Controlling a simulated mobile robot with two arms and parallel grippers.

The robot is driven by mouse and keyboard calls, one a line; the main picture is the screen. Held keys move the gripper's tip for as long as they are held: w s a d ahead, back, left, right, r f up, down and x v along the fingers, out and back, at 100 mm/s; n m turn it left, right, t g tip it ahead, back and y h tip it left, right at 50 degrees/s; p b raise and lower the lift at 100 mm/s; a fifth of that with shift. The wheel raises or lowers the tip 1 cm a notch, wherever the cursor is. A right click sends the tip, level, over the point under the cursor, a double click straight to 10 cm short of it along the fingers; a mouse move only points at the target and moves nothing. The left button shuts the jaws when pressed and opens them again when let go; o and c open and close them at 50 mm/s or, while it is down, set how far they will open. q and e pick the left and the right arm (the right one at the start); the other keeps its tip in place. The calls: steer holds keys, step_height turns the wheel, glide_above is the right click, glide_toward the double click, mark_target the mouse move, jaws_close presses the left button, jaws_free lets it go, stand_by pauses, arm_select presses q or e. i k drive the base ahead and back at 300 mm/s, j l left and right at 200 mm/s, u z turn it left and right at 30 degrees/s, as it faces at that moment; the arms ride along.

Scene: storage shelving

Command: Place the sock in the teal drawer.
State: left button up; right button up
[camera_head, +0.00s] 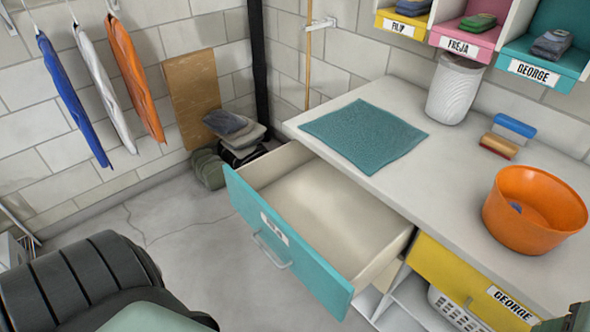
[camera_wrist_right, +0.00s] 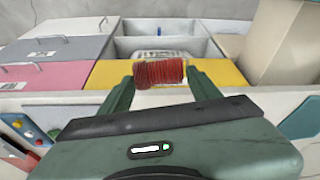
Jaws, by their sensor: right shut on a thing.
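The teal drawer (camera_head: 286,247) is pulled out from under the counter in the head view. Its pale inside is empty where I can see it. My right gripper (camera_wrist_right: 160,75) is shut on a red, ribbed, rolled sock (camera_wrist_right: 158,72), held crosswise between the fingertips in the right wrist view. In the head view only a dark green bit of what seems to be my right arm shows at the lower right corner, and the held sock is not seen there. My left gripper is not in view.
A teal cloth (camera_head: 364,134) lies on the counter (camera_head: 432,185) above the drawer. An orange bowl (camera_head: 535,212) with a small blue thing inside, a white basket (camera_head: 455,88) and two brushes (camera_head: 506,135) stand right. A yellow drawer (camera_head: 465,283) is beside the teal one.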

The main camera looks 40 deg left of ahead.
mark_target(319, 222)
steer(key=j+u, duration=0.3)
steer(key=u, duration=0.2)
steer(key=j+u, duration=0.3)
steer(key=u, duration=0.15)
steer(key=i+j+u, duration=0.1)
steer(key=j+u, duration=0.15)
steer(key=u, duration=0.25)
steer(key=i+j+z, duration=0.15)
steer(key=j, duration=0.2)
